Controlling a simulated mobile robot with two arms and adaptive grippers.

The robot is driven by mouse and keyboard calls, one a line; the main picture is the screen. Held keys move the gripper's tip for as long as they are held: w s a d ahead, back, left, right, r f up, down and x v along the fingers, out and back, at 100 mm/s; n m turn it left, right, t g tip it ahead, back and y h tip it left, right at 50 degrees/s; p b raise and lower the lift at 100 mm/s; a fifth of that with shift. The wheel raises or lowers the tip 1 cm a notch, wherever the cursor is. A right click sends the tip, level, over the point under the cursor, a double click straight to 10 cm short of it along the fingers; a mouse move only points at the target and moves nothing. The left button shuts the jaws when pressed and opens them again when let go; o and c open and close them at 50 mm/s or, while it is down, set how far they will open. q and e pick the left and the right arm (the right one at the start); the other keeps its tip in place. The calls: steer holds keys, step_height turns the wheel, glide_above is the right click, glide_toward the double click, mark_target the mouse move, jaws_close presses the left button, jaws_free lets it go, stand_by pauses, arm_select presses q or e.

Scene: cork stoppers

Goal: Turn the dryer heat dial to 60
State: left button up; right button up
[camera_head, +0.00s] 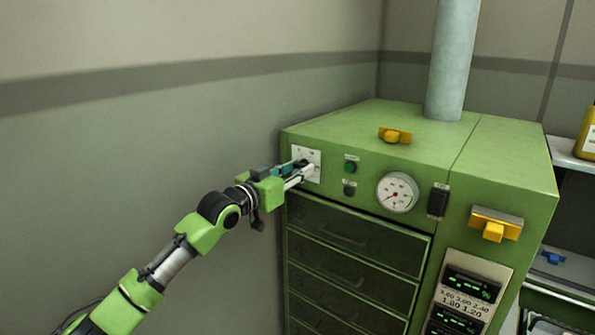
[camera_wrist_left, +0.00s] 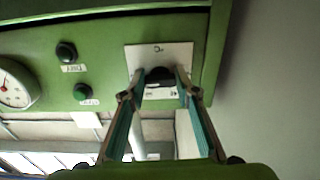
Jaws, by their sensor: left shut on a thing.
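The green dryer (camera_head: 400,150) stands against the wall, with a white dial plate (camera_head: 313,155) at the upper left of its front. The plate also shows in the left wrist view (camera_wrist_left: 177,52). A dark heat dial (camera_wrist_left: 158,76) sits on that plate. My left gripper (camera_head: 303,170) reaches the plate from the left and is shut on the dial, one finger on each side; it also shows in the left wrist view (camera_wrist_left: 160,88). In the head view the gripper hides most of the dial. The scale figures are too small to read. My right gripper is not in view.
Right of the plate are two small buttons (camera_head: 350,167), a round gauge (camera_head: 397,192) and a dark switch (camera_head: 438,201). Drawers (camera_head: 350,240) lie below. Yellow handles (camera_head: 495,224) and a grey pipe (camera_head: 452,60) stick out. The wall is close on the left.

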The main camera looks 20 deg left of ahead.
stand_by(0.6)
arm_select(q)
steer(key=o, duration=1.1)
steer(key=shift+a, duration=0.1)
steer(key=v, duration=1.2)
